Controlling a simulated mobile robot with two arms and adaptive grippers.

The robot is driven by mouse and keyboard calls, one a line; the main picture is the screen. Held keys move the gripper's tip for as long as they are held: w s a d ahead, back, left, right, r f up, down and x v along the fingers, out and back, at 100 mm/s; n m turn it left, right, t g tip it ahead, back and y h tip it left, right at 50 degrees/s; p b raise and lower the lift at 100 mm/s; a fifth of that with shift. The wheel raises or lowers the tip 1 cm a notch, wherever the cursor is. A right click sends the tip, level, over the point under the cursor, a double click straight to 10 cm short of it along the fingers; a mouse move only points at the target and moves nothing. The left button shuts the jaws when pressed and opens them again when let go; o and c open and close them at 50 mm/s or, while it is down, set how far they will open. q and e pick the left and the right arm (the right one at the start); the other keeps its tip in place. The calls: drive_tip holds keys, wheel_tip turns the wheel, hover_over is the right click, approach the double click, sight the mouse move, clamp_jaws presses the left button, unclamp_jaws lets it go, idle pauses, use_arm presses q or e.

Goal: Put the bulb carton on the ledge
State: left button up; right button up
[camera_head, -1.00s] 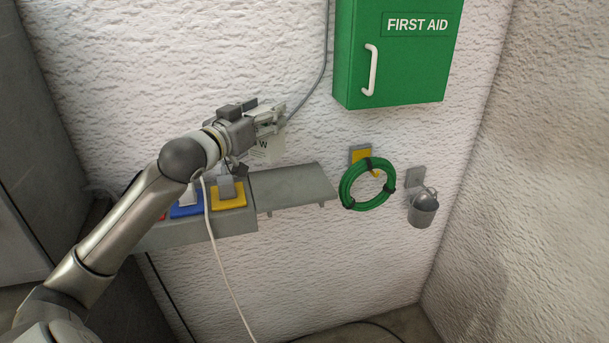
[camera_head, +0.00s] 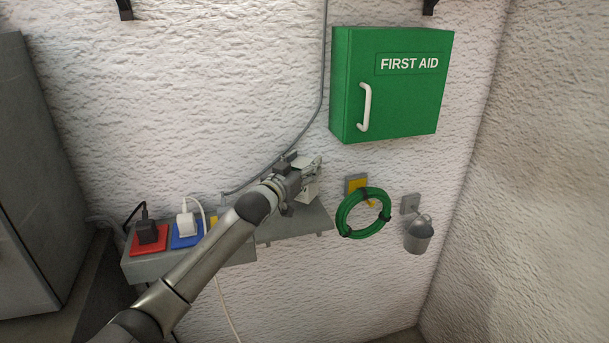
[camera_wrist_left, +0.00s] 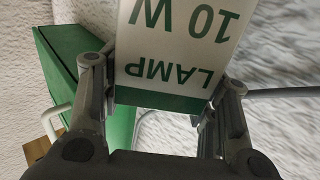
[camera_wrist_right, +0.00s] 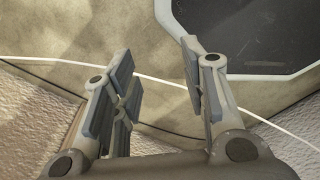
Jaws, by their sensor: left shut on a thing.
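The bulb carton (camera_wrist_left: 175,45), white with green print reading "LAMP 10 W" and a green band, is between the fingers of my left gripper (camera_wrist_left: 163,82) in the left wrist view. In the head view my left gripper (camera_head: 305,168) is shut on the carton (camera_head: 310,190), which is partly hidden by the gripper. It is over the right part of the grey ledge (camera_head: 285,226); I cannot tell whether it touches the ledge. My right gripper (camera_wrist_right: 165,90) is open and empty in the right wrist view, and outside the head view.
A green first aid cabinet (camera_head: 385,95) hangs above and right of the ledge. A green cable coil (camera_head: 345,222) and a small grey bucket (camera_head: 418,237) hang to its right. Red (camera_head: 150,247) and blue (camera_head: 182,238) socket plates with plugs sit left. A grey cable runs on the wall.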

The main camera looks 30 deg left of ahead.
sight(308, 193)
use_arm(q)
drive_tip(key=shift+w+f, duration=0.25)
drive_tip(key=shift+f, duration=0.05)
wheel_tip(308, 193, down, 2)
drive_tip(key=shift+d+f+p, duration=0.1)
drive_tip(key=shift+f+p, duration=0.05)
drive_tip(key=shift+p, duration=0.45)
drive_tip(key=shift+f, duration=0.4)
use_arm(e)
drive_tip(key=shift+s+r, duration=0.5)
drive_tip(key=shift+r, duration=0.1)
use_arm(q)
drive_tip(key=shift+f, duration=0.1)
drive_tip(key=o, duration=1)
use_arm(e)
drive_tip(key=shift+r, duration=0.1)
